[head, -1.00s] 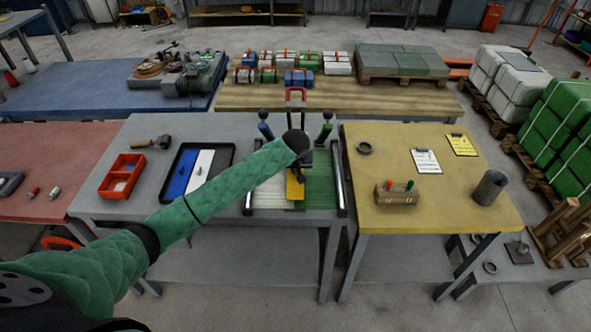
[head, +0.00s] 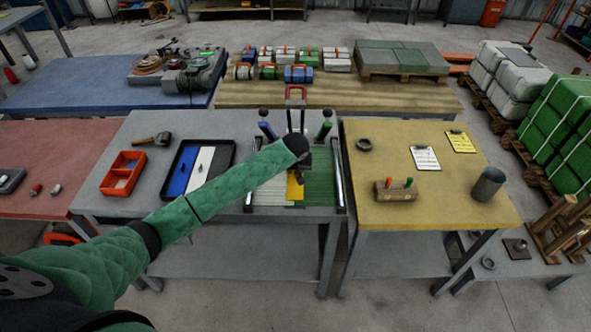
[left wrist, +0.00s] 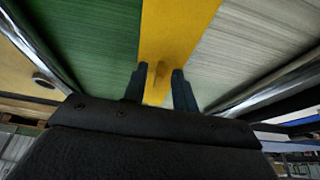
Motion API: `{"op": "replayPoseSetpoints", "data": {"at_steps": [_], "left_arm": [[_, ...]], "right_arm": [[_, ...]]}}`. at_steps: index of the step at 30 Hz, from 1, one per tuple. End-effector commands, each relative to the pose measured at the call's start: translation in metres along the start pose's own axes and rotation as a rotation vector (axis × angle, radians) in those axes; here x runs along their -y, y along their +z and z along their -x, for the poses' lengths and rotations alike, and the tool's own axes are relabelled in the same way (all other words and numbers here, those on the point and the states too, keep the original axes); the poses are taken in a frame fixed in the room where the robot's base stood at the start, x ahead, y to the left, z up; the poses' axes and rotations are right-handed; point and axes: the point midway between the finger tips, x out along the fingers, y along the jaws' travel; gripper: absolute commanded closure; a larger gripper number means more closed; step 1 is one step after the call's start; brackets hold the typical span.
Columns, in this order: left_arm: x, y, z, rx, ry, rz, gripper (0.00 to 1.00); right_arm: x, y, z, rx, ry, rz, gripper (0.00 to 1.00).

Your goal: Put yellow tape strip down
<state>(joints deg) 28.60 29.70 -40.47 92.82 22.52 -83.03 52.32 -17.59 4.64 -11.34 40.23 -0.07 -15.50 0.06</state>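The yellow tape strip (head: 294,192) lies along the line between a white ribbed sheet (head: 270,192) and a green ribbed sheet (head: 320,185) on the grey table. In the left wrist view the strip (left wrist: 180,25) runs from the top edge down between my fingers, with a small raised tab on it. My left gripper (left wrist: 160,85) points down over the strip. Its two dark fingers stand apart on either side of the tab, with a visible gap. In the head view my arm hides part of the strip's far end. My right gripper is not in view.
Metal rails (head: 338,185) flank the sheets. A black tray (head: 222,165) holding blue and white pieces, a red bin (head: 122,174) and a mallet (head: 155,139) are left. A yellow table (head: 440,200) adjoins right.

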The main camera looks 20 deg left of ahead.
Motion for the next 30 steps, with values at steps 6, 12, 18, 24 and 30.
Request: {"op": "replayPoseSetpoints", "data": {"at_steps": [6, 12, 18, 24, 30], "left_arm": [[0.0, -0.001, 0.009, -0.002, 0.002, 0.0, 0.72], [-0.001, 0.0, 0.042, -0.004, 0.002, 0.0, 0.72], [-0.001, -0.001, 0.081, -0.003, 0.003, 0.0, 0.72], [-0.001, -0.001, 0.109, -0.001, 0.001, 0.0, 0.72], [0.0, -0.001, 0.121, 0.0, 0.0, 0.001, 0.72]], "right_arm": [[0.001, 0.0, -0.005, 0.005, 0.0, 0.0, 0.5], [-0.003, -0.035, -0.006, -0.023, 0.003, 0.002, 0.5], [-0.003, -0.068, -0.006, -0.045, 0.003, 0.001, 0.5], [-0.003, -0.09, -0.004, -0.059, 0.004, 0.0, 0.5], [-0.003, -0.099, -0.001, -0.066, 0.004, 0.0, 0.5]]}}
